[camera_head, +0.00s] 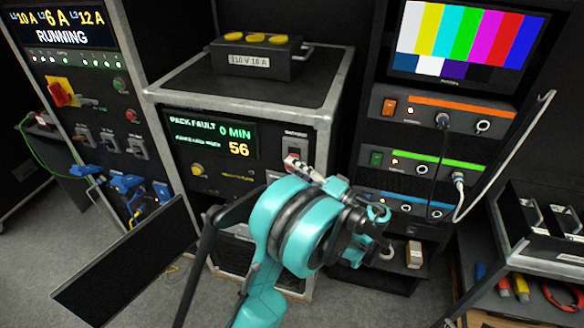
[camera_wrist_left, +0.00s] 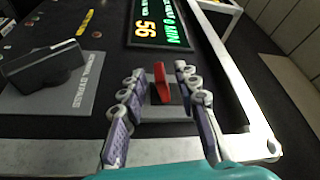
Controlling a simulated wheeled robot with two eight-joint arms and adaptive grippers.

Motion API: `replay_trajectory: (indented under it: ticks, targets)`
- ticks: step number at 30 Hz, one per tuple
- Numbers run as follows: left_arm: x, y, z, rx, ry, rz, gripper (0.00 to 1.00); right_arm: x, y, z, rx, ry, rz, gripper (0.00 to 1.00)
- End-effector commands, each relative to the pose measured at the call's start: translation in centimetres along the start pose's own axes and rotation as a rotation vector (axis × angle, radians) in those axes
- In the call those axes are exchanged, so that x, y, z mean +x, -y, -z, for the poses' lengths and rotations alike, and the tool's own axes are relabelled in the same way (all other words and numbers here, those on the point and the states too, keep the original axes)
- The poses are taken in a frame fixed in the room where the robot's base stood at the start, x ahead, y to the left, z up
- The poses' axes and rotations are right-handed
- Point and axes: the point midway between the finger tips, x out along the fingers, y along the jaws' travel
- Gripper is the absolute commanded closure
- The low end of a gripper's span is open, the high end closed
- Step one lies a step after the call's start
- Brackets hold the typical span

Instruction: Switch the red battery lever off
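The red battery lever (camera_wrist_left: 161,82) stands out from a dark slot in a grey plate, seen in the wrist view. My left gripper (camera_wrist_left: 158,92) is open, with one finger on each side of the lever; I cannot tell whether either touches it. In the head view my left gripper (camera_head: 301,169) is at the front of the battery cabinet (camera_head: 238,97), just below the battery label, and the lever is mostly hidden there. The cabinet's display (camera_head: 211,139) shows a pack fault, 0 MIN and 56. My right gripper is not in view.
A black box with yellow caps (camera_head: 257,57) sits on the cabinet. A black rotary handle (camera_wrist_left: 55,67) is beside the lever in the wrist view. A rack with colour bars (camera_head: 465,40) and cables stands right. A dark open panel (camera_head: 125,262) juts out lower left.

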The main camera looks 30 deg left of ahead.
Motion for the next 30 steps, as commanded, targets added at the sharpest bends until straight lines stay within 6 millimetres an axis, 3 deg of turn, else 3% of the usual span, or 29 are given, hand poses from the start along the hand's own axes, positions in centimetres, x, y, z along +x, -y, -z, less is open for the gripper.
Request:
replay_trajectory:
  ticks: [5,13,17,23,30]
  targets:
    - [1.5,0.0,-0.1,0.001,0.001,0.000,0.69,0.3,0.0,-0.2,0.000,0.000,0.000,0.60]
    - [1.7,0.0,0.0,0.001,-0.001,-0.001,0.69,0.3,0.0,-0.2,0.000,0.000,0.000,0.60]
    - [1.7,0.0,0.0,0.001,-0.001,-0.001,1.00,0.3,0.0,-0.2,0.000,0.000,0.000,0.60]
    - [1.7,0.0,0.0,-0.002,-0.001,0.000,1.00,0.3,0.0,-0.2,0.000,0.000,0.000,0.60]
    - [1.7,-1.0,0.0,-0.145,-0.002,0.060,1.00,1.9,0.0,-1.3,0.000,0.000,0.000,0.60]
